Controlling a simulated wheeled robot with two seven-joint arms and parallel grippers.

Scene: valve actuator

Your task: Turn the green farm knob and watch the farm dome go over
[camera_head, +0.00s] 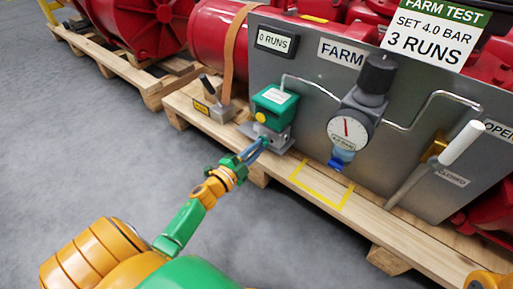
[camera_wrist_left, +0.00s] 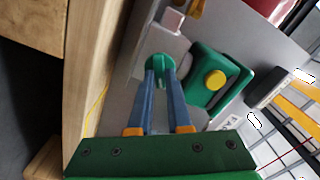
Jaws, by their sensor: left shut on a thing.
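The green knob (camera_wrist_left: 158,67) sits on a grey block below the green actuator box. My left gripper (camera_wrist_left: 160,76) is shut on it, its two blue fingers on either side. In the head view my left gripper (camera_head: 262,143) reaches up to the front of the grey block, and its fingers largely hide the knob. The green box (camera_head: 275,101) has a round yellow dome (camera_head: 261,117) on its front; the dome also shows in the wrist view (camera_wrist_left: 215,79). My right gripper is not in view.
The grey panel (camera_head: 300,92) carries a pressure gauge (camera_head: 348,132) with a black knob above, and a white-handled lever (camera_head: 461,143) at right. All rest on a wooden pallet (camera_head: 340,208). The grey floor in front is clear.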

